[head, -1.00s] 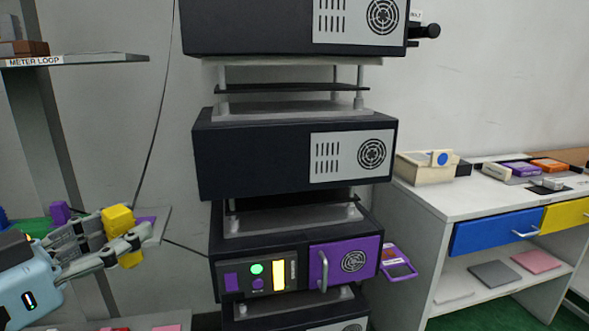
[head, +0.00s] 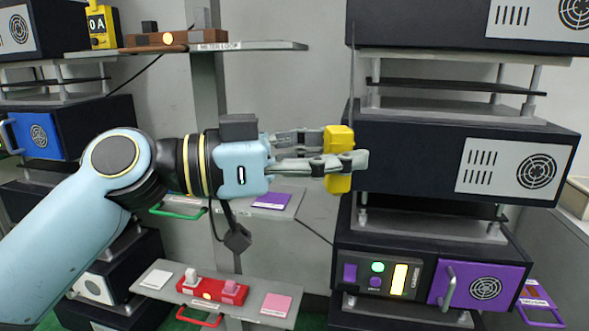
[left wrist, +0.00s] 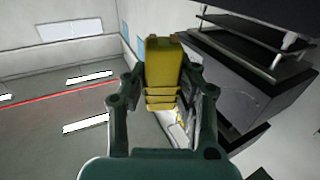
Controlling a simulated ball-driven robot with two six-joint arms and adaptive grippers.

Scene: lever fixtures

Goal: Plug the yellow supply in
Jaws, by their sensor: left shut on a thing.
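A yellow plug (head: 339,137) with ridges is held in my left gripper (head: 344,160). The fingers are closed on it from both sides, and yellow shows above and below them. The gripper is in front of the left edge of the dark middle unit of the right stack; I cannot tell the gap. In the left wrist view, the plug (left wrist: 163,72) stands upright between the fingers (left wrist: 163,95), with two small bumps at its top end. A matching socket is not clearly seen. My right gripper is not in view.
The right rack has dark units (head: 410,150) and a purple-doored panel (head: 480,287) with green and yellow lights. A yellow meter (head: 102,28) stands beside a brown block (head: 163,40) at the upper left. A lower shelf (head: 262,318) holds a red box (head: 212,290).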

